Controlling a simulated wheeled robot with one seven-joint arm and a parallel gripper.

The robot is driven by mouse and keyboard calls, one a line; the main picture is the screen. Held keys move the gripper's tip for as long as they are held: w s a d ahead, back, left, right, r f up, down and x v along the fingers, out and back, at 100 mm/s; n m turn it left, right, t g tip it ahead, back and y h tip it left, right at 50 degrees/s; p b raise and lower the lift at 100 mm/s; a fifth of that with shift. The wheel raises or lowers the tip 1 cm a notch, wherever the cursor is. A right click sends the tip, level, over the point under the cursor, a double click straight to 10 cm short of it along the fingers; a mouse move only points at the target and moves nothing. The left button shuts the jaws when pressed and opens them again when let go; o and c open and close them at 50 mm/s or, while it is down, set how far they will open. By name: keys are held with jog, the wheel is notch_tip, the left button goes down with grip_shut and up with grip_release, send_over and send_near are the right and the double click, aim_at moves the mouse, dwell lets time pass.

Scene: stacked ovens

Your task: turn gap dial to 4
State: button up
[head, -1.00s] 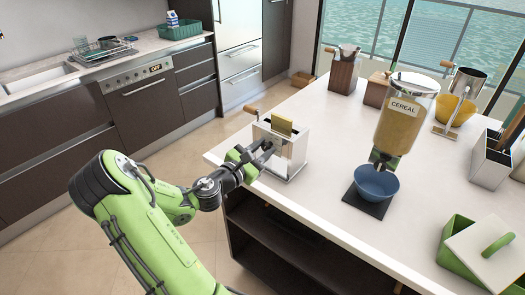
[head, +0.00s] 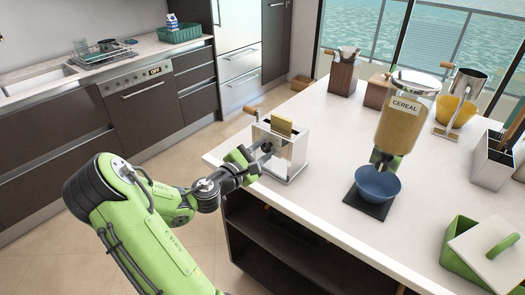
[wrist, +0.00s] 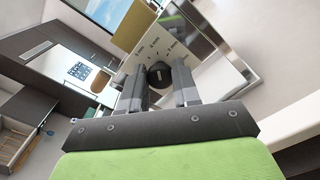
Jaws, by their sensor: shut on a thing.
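The metal machine (head: 291,155) with a wooden-handled crank and a tan sheet in its top stands near the island's left corner. Its dark round gap dial (wrist: 160,75) is on the silver side face in the wrist view, with a short pale mark across it. My gripper (head: 262,154) reaches the machine's left side in the head view. In the wrist view my gripper (wrist: 160,70) has one finger on each side of the dial, shut on it. In the head view the gripper hides the dial.
A cereal dispenser (head: 399,118) with a blue bowl (head: 377,183) stands to the right on the white island top (head: 320,205). A green box (head: 462,245) is at the front right. The counter between machine and dispenser is clear.

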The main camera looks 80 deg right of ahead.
jog(key=shift+f, duration=0.1)
jog(key=o, duration=1)
jog(key=shift+o, duration=0.2)
jog(key=p+v, duration=0.1)
jog(key=v, duration=1.4)
jog(key=shift+w+a+p, duration=0.25)
jog(key=shift+a+p, duration=0.1)
